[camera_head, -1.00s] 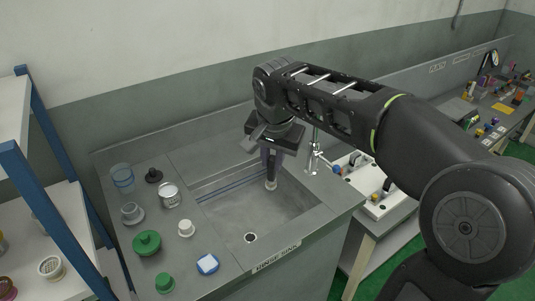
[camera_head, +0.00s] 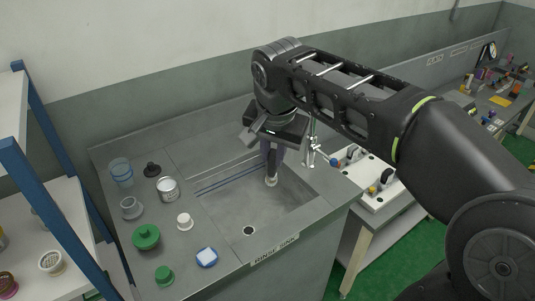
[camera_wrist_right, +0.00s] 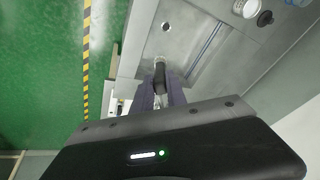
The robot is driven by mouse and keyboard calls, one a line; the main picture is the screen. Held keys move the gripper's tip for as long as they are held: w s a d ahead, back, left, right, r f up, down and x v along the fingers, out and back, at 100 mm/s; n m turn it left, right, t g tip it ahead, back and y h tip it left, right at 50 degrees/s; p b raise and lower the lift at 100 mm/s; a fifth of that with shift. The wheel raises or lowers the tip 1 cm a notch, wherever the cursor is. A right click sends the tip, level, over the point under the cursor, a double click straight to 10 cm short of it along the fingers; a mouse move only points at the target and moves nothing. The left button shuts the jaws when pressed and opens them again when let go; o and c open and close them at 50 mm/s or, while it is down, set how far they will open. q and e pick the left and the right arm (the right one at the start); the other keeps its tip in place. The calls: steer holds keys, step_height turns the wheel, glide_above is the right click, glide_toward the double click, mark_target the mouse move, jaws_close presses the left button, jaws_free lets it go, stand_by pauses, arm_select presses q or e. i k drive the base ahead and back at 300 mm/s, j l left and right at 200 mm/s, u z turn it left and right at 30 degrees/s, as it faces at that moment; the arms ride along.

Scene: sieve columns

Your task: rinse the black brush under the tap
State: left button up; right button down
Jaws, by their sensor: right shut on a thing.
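My right gripper (camera_head: 271,147) is over the back right part of the rinse sink (camera_head: 225,215), pointing down. It is shut on the black brush (camera_head: 271,170), which hangs with its pale end low in the basin. In the right wrist view the brush (camera_wrist_right: 160,78) shows between the purplish fingers, seen nearly end-on. The tap (camera_head: 312,150) stands at the sink's right rim, just right of the gripper and partly behind the arm. I cannot tell whether water runs or the brush touches the basin floor. My left gripper is not in view.
A drain (camera_head: 249,230) is at the basin's front. A white board with fixtures (camera_head: 365,180) lies right of the sink.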

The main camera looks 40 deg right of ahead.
mark_target(333, 162)
steer(key=k, duration=1)
